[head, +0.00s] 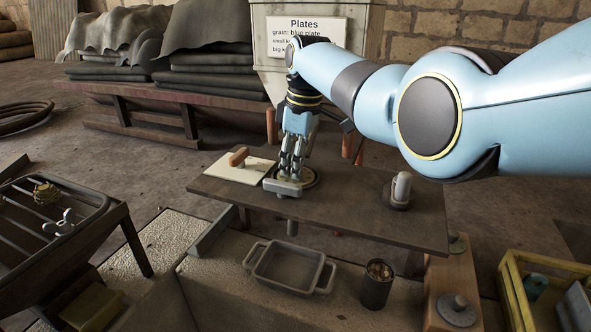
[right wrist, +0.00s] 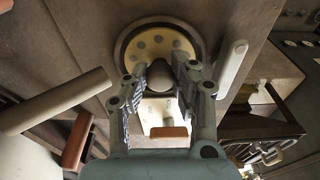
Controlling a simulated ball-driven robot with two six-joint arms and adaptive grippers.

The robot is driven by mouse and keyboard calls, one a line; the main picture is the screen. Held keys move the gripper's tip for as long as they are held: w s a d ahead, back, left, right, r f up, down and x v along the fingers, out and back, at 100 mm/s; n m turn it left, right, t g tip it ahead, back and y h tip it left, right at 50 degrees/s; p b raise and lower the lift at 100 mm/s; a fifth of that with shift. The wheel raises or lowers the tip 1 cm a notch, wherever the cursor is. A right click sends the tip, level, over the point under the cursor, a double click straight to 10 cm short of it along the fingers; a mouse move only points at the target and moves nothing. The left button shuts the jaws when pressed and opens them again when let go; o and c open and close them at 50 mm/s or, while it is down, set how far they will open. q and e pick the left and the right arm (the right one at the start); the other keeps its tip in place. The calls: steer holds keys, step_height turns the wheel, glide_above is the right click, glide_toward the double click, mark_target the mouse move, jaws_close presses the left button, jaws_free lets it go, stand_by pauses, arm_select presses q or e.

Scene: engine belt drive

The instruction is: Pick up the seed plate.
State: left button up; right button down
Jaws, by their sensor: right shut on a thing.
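The seed plate, a round cream-yellow disc with grey dots (right wrist: 146,38), shows in the right wrist view inside a dark round rim. My right gripper (head: 290,170) points down over the disc's place on the dark table. In the right wrist view its fingers (right wrist: 160,78) are shut on a rounded grey knob, which appears to belong to the plate. In the head view the fingers and a pale grey bar (head: 283,187) hide most of the disc. I cannot tell whether the plate is raised off its seat. My left gripper is not in view.
A cream board with an orange handle (head: 222,170) lies left of the gripper. A grey upright knob (head: 402,187) stands on the table's right. A two-handled tray (head: 250,262) and a dark cup (head: 376,288) are in front. A sign (head: 306,27) headed "Plates" hangs behind.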

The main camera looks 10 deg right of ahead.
steer(key=shift+r, duration=0.1)
step_height(320, 180, up, 4)
steer(key=shift+w+r, duration=0.1)
steer(key=s+d+r, duration=0.2)
steer(key=d+r, duration=0.1)
steer(key=d, duration=0.2)
steer(key=s+d+r+p, duration=0.1)
steer(key=s+d+r, duration=0.1)
steer(key=d, duration=0.3)
steer(key=shift+s+d+r, duration=0.35)
steer(key=shift+s+r, duration=0.05)
steer(key=shift+r, duration=0.4)
steer(key=shift+s, duration=0.1)
